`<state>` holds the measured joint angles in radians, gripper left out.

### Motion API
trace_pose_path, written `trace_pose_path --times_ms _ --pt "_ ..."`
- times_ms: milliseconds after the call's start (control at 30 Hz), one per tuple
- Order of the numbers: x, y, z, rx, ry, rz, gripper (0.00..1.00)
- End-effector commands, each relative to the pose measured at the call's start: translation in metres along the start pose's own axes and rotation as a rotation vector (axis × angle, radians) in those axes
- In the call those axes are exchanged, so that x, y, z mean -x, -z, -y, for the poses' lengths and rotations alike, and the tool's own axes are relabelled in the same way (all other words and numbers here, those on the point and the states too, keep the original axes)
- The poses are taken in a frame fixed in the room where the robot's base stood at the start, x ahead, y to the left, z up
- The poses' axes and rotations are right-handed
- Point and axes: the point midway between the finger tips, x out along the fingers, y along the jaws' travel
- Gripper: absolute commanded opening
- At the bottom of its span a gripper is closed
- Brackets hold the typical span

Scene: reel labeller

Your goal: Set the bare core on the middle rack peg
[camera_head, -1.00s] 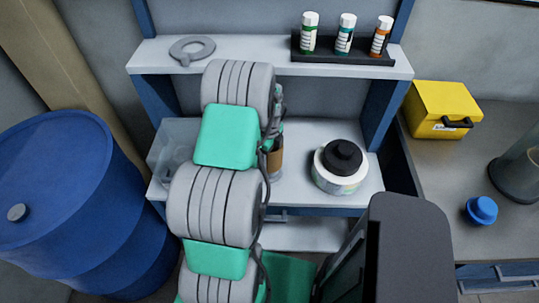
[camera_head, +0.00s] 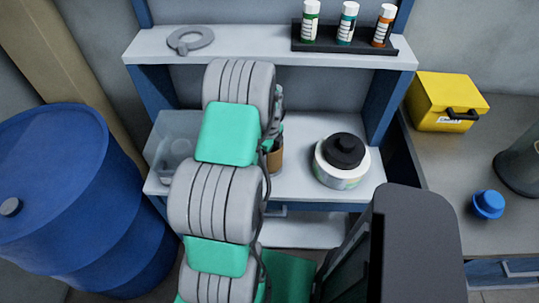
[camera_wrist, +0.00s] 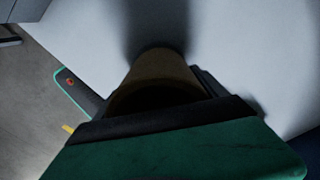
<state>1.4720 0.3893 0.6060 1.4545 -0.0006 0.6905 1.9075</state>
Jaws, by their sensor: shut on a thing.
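The bare core (camera_wrist: 160,75) is a brown, hollow cylinder, seen close up in the wrist view. My gripper (camera_wrist: 152,92) is shut on it, with dark fingers to either side. A small brown part of the core (camera_head: 277,159) also shows in the head view, just right of my arm, in front of the lower white shelf. My arm hides most of the core and gripper there. I cannot tell whether the core touches the white surface. No rack peg can be made out in either view.
A white reel with a black knobbed top (camera_head: 342,162) stands right of the core on the lower shelf (camera_head: 305,128). A clear bin (camera_head: 168,145) is at left. A blue drum (camera_head: 75,200) stands left.

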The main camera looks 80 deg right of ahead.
Motion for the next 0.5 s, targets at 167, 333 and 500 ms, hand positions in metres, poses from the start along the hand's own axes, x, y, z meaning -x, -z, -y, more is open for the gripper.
trace_pose_path --times_ms 167,333,500 --pt "-0.009 0.0 0.0001 0.0 0.0 0.0 0.4" --pt "-0.0115 0.0 0.0001 0.0 0.0 0.0 0.4" --pt "-0.011 0.0 0.0 0.0 0.0 0.0 0.4"
